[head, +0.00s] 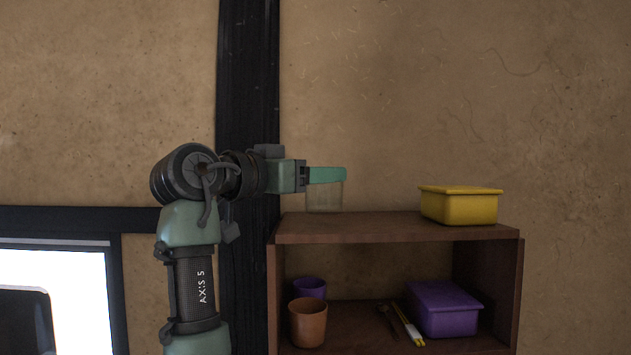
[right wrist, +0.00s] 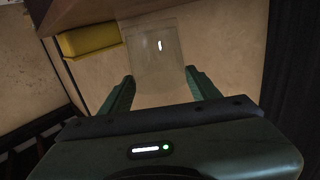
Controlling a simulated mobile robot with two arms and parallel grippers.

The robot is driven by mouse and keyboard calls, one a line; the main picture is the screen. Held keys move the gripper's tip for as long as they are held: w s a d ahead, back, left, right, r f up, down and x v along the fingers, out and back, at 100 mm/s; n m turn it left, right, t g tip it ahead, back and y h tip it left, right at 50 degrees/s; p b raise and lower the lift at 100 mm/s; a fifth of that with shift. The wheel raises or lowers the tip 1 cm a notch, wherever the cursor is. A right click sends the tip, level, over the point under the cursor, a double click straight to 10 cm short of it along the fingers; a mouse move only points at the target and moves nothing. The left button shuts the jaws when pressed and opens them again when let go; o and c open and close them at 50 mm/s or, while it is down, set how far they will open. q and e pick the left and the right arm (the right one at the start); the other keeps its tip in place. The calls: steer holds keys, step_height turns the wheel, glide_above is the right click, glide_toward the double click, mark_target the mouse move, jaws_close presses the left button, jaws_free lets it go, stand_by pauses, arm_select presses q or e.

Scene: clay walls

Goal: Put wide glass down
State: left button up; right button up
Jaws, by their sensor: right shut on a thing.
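The wide glass (head: 324,198) is clear and upright, over the left end of the shelf unit's top board (head: 375,228). I cannot tell whether its base touches the board. My right gripper (head: 327,175), with green fingers, is shut on the glass near its rim. In the right wrist view the glass (right wrist: 153,52) shows between the two fingers of the gripper (right wrist: 159,76). My left gripper is not in view.
A yellow lidded box (head: 459,207) stands on the right of the top board. The board's middle is clear. The shelf below holds an orange cup (head: 308,323), a purple cup (head: 311,287), utensils (head: 407,325) and a purple box (head: 445,309). A wall is behind.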

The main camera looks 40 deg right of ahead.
steer(key=shift+f, duration=0.9)
steer(key=shift+f, duration=0.1)
steer(key=o, duration=1.5)
